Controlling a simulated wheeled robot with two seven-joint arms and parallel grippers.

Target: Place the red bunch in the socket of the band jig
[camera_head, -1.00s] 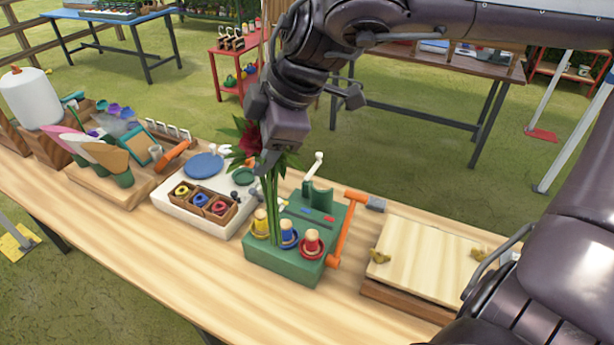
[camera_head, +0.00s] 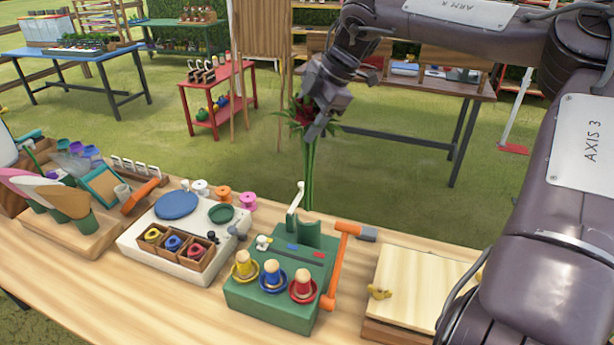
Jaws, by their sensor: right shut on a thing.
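My right gripper (camera_head: 318,122) is shut on the red bunch (camera_head: 309,165), just below its red bloom and leaves. The green stems hang nearly upright beneath the jaws. The band jig is a green block (camera_head: 262,306) on the wooden bench, with yellow, blue and red ringed pegs along its front. Its socket (camera_head: 307,231) is a green curved cradle at the back, beside a white lever (camera_head: 295,200). The stem ends show just above and behind the socket in the picture; I cannot tell their exact depth. My left gripper is out of view.
An orange-handled tool (camera_head: 338,268) lies along the jig's right side. A pale wooden board (camera_head: 420,285) is further right. A white tray (camera_head: 170,255) with ring boxes stands left, with several coloured spools (camera_head: 222,193) behind it. Grass lies beyond the bench.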

